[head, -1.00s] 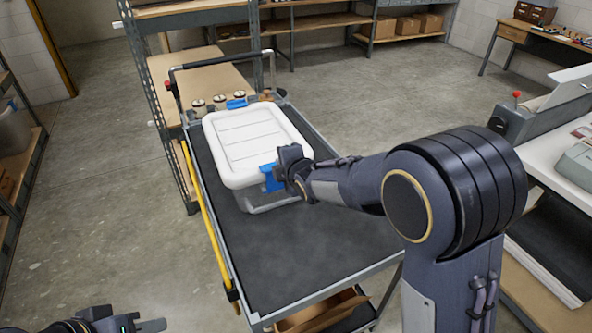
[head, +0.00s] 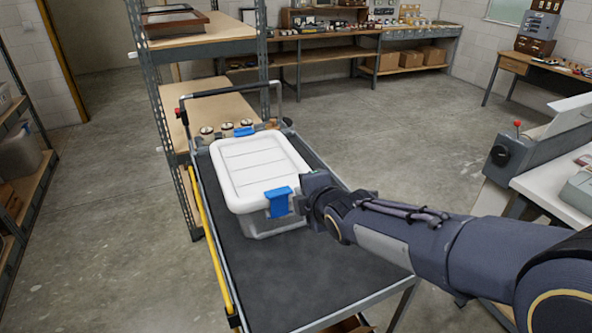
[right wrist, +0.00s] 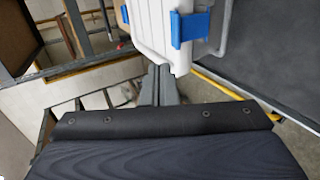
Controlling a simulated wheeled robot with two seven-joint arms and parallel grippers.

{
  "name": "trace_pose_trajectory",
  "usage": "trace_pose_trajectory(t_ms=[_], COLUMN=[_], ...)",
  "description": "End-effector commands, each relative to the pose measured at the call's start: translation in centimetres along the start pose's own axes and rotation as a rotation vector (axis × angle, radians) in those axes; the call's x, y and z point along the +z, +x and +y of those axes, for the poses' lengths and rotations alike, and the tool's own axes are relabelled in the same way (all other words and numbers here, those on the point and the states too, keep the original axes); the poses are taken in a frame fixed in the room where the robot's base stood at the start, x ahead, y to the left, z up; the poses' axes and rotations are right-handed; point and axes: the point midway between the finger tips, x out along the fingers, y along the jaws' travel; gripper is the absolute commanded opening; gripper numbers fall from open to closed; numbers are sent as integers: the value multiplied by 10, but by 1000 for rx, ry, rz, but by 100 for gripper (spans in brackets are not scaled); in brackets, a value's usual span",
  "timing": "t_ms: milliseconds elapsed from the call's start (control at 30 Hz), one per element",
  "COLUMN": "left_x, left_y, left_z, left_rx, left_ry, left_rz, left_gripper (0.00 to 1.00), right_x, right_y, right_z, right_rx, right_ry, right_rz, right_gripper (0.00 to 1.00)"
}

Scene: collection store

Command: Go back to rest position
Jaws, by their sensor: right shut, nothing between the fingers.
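My right gripper (head: 312,190) is at the near right corner of a lidded box (head: 262,165) on a cart. The box is clear with a white lid, and its near blue latch (head: 279,201) lies just left of the gripper. In the right wrist view the shut, empty fingers (right wrist: 158,84) point toward the white lid edge (right wrist: 152,35); I cannot tell whether they touch it. Another blue latch (head: 245,131) shows on the far side of the box. My left gripper is outside both current views.
The cart (head: 270,285) has a dark top, bare in front of the box, and a yellow side rail (head: 212,240). Several small jars (head: 227,129) stand behind the box. Shelving (head: 165,110) is close behind left. A bench (head: 560,165) stands at the right. The floor at left is clear.

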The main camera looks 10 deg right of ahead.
Motion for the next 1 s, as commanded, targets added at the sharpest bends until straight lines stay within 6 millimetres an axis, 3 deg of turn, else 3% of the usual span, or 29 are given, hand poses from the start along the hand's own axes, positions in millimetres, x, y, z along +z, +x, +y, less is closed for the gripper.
trace_pose_trajectory(t_ms=[133, 267, 367, 467, 600, 700, 833, 1000], left_x=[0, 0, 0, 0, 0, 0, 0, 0], left_y=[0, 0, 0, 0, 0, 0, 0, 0], left_z=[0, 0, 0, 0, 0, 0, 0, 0], left_rx=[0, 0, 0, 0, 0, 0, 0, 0], left_ry=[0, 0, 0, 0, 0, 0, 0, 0], left_rz=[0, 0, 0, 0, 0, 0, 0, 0], left_gripper=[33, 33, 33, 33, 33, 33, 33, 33], right_x=[8, 36, 56, 64, 63, 55, 45, 39], right_y=[-3, -22, -58, -106, -174, -212, -241, -253], right_z=[-9, -46, -83, -113, -147, -170, -194, -207], right_rx=[-29, -147, -267, -369, -457, -483, -486, -480], right_ry=[73, 396, 776, 1144, 1563, 1779, 1956, 2043], right_rz=[0, 2, -4, -29, -119, -218, -344, -423], right_gripper=[0, 0, 0, 0, 0, 0, 0, 0])
